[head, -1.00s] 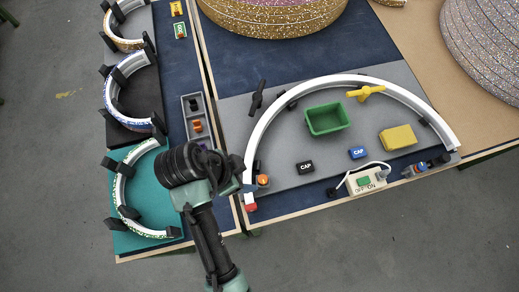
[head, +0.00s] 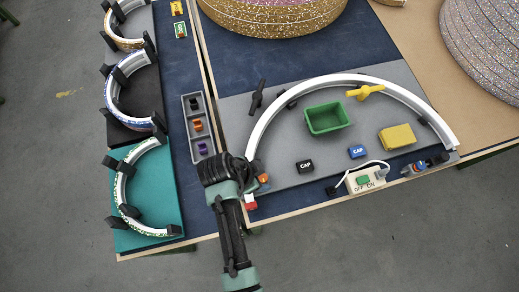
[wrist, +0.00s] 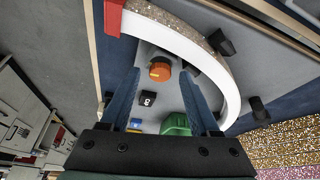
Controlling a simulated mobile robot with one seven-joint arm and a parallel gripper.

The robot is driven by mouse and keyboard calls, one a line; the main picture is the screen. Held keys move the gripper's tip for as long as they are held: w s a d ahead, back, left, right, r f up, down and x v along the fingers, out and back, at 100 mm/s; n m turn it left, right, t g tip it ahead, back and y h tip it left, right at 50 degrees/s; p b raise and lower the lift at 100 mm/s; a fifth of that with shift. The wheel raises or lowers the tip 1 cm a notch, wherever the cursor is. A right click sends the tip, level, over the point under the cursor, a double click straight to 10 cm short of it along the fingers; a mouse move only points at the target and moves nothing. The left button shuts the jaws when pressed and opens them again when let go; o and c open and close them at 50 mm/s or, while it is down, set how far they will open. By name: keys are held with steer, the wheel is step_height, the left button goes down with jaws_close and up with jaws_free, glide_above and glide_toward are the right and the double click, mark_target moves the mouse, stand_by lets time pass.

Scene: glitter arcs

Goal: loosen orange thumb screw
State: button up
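The orange thumb screw (head: 264,179) is a round knob beside the left end of the white arc (head: 300,88) on the grey board. In the wrist view the orange thumb screw (wrist: 160,69) shows a pale line across its top, between my fingers and beyond their tips. I cannot tell whether either finger touches the screw.
A red end piece (head: 251,201) sits near the arc's left end. Black CAP block (head: 305,167), blue CAP block (head: 357,152), green bin (head: 327,119), yellow block (head: 397,137) and ON/OFF switch box (head: 365,180) are on the right. A clip tray (head: 187,104) is left.

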jaws_close()
